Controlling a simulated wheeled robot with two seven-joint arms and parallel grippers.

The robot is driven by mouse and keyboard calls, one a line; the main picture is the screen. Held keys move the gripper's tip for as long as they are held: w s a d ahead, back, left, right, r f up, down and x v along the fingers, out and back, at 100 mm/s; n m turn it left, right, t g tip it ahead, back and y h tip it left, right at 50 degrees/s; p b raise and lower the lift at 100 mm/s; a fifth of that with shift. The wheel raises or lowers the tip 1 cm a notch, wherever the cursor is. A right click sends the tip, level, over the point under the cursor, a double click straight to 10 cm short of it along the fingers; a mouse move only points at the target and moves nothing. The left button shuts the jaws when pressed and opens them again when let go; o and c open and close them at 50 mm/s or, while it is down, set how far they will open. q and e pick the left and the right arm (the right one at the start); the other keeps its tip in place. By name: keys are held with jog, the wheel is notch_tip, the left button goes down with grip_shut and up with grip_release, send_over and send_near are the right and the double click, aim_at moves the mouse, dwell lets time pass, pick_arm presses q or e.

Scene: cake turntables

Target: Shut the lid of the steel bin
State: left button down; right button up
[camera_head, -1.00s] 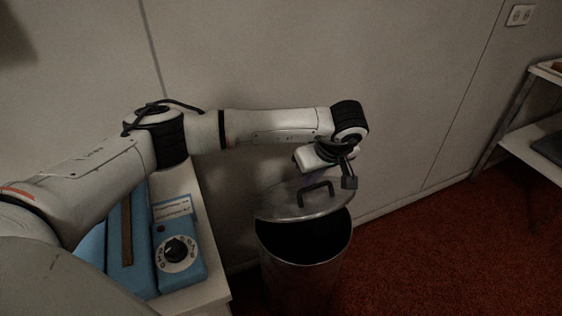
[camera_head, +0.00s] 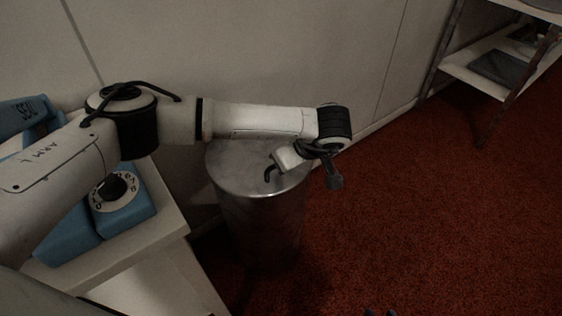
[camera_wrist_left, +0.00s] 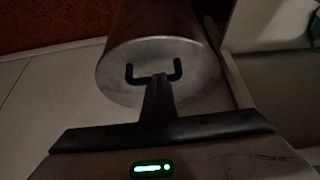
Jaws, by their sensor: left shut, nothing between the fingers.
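The steel bin (camera_head: 262,225) stands on the floor against the wall. Its lid (camera_head: 235,175) lies over the mouth in the head view, and no dark opening shows. The lid's black handle (camera_head: 270,174) is partly hidden by my left wrist. My left gripper (camera_head: 334,181) is shut and empty, over the right side of the bin. In the left wrist view the shut fingers (camera_wrist_left: 158,82) overlap the black handle (camera_wrist_left: 178,68) in the picture; I cannot tell if they touch the lid. Small dark tips at the bottom edge look like my right gripper (camera_head: 380,313), mostly out of frame.
A white cabinet (camera_head: 165,232) with a blue device (camera_head: 125,215) stands left of the bin. A shelf unit (camera_head: 470,70) stands at the upper right. The red carpet (camera_head: 430,200) right of the bin is clear.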

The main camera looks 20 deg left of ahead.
pick_arm(q)
jog(key=shift+s+f, duration=0.25)
jog(key=shift+f, duration=0.35)
jog(key=shift+s+f, duration=0.2)
jog(key=shift+f, duration=0.4)
pick_arm(e)
jog(key=shift+a+f, duration=0.1)
jog(key=shift+f, duration=0.05)
pick_arm(q)
jog(key=shift+s+d, duration=0.1)
jog(key=shift+d, duration=0.1)
jog(key=s+d, duration=0.5)
jog(key=d, duration=0.2)
jog(key=shift+d+r+b, duration=0.3)
jog(key=shift+d+r, duration=0.05)
jog(key=shift+r, duration=0.05)
pick_arm(e)
jog(key=shift+s+d+f, duration=0.2)
jog(key=shift+s, duration=0.6)
